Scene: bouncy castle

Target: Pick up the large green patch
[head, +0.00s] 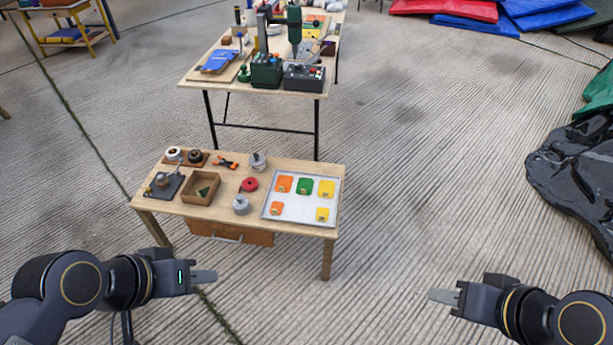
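The large green patch (305,186) lies in the top row of a white tray (290,212) on the right side of the low wooden table. A large orange patch (284,183) is on its left and a large yellow patch (326,188) on its right. A small orange patch (276,208) and a small yellow patch (322,214) lie in the row below. My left gripper (206,276) is in front of the table, at the lower left. My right gripper (442,296) is to the right of the table. Both are apart from the patches; their finger gap is unclear.
The low table (225,212) also holds an open wooden box (201,188) with something green inside, a red roll (249,184), metal parts and orange-handled tools (226,162). A workbench (200,78) with machines stands behind. Dark folded sheeting (570,170) lies right. Floor right of the table is clear.

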